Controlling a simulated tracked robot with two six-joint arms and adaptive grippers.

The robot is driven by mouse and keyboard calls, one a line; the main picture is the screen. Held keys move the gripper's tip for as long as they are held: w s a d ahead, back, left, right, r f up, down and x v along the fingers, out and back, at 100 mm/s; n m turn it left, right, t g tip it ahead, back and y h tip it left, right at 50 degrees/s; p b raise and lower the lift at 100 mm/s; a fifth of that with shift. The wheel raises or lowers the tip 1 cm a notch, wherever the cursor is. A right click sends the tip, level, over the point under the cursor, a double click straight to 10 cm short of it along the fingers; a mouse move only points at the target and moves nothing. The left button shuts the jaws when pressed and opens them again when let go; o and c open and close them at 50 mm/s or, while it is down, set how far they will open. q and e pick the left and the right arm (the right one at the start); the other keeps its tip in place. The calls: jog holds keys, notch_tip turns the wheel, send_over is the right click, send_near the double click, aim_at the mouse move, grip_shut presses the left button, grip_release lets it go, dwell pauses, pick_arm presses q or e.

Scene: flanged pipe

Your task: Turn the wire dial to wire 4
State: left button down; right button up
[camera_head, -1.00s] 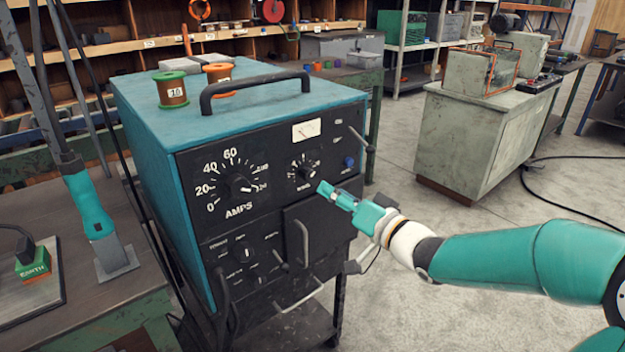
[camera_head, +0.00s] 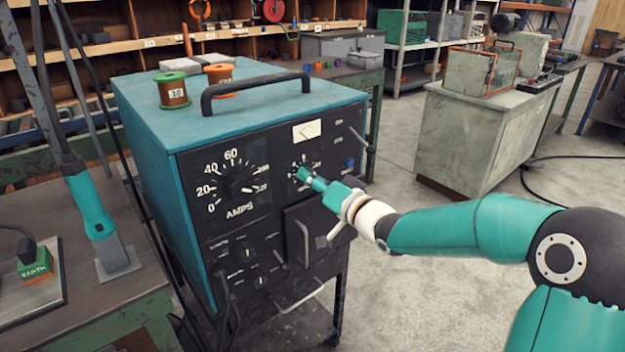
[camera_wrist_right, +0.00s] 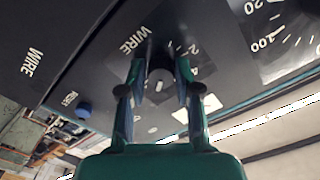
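The wire dial is a small black knob with white marks on the dark front panel of the teal welding machine (camera_head: 150,125). In the head view my right gripper (camera_head: 301,173) reaches it from the right and hides most of its knob. In the right wrist view the knob (camera_wrist_right: 160,82) sits between the two fingertips of the right gripper (camera_wrist_right: 160,72), one on each side. The fingers are apart; contact with the knob is hard to tell. A "2" and a "4" show beside the dial, partly covered. My left gripper is not in view.
The larger AMPS dial (camera_head: 236,184) is left of the wire dial, and a small meter (camera_head: 307,130) is above. A blue button (camera_head: 349,163) is at right. A black handle (camera_head: 255,90) and wire spools (camera_head: 172,90) are on top. Open floor lies to the right.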

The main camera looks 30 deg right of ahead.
grip_shut()
jog(key=n+b, duration=0.6)
jog(key=n, duration=0.3)
jog(key=n+b, duration=0.6)
jog(key=n, duration=0.3)
jog(key=shift+f+n+b, duration=0.2)
jog(key=shift+n+b, duration=0.1)
jog(key=shift+b, duration=0.05)
dwell(0.5)
